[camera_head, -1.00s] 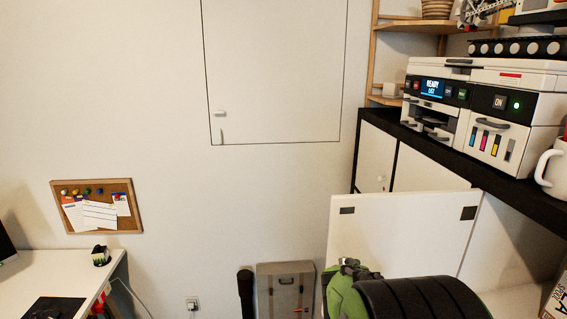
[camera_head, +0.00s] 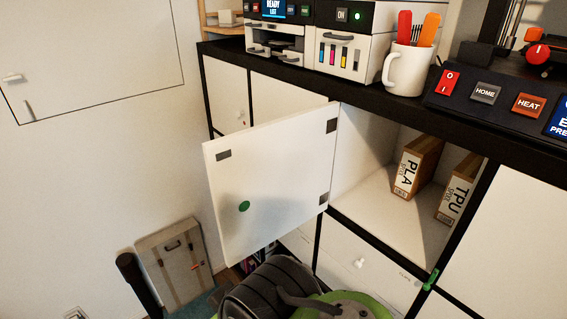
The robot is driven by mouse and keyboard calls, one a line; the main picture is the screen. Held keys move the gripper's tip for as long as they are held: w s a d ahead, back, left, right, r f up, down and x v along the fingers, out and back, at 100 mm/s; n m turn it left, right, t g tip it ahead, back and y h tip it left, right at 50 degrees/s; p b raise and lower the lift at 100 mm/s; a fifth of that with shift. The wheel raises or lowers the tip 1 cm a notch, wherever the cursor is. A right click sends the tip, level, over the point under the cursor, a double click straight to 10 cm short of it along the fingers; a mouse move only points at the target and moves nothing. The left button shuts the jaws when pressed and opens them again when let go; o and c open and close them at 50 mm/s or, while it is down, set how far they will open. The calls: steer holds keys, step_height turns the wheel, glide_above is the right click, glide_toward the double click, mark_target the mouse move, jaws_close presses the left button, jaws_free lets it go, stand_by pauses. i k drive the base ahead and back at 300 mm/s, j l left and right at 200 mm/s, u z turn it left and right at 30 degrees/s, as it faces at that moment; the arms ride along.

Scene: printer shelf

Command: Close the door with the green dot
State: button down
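The white door with the green dot (camera_head: 282,180) stands swung open from the shelf, hinged on its right edge at the left side of an open compartment. The green dot (camera_head: 244,206) is on its lower left, on the face turned to me. The open compartment (camera_head: 350,187) holds two filament boxes, PLA (camera_head: 407,178) and TPU (camera_head: 452,200).
The black shelf top (camera_head: 300,88) carries a printer (camera_head: 345,45), a white mug (camera_head: 407,68) with red and orange items, and a control panel (camera_head: 500,95). A closed drawer (camera_head: 365,265) lies below the compartment. A grey case (camera_head: 175,265) stands by the wall at left.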

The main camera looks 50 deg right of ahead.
mark_target(267, 180)
steer(key=i+j+z, duration=0.1)
steer(key=z, duration=0.35)
steer(key=i+j+z, duration=0.15)
steer(key=z, duration=0.35)
steer(key=i+j+z, duration=0.25)
steer(key=z, duration=0.2)
steer(key=i+j+z, duration=0.1)
steer(key=j+z, duration=0.15)
steer(key=z, duration=0.2)
steer(key=j+z, duration=0.25)
steer(key=z, duration=0.25)
steer(key=j+z, duration=0.3)
steer(key=z, duration=0.15)
steer(key=j+z, duration=0.3)
steer(key=z, duration=0.2)
steer(key=k+j+u, duration=0.1)
steer(key=u, duration=0.25)
steer(key=j+u, duration=0.15)
steer(key=u, duration=0.2)
steer(key=j+u, duration=0.15)
steer(key=u, duration=0.3)
steer(key=j+u, duration=0.1)
steer(key=u, duration=0.3)
steer(key=i+u, duration=0.15)
steer(key=u, duration=0.3)
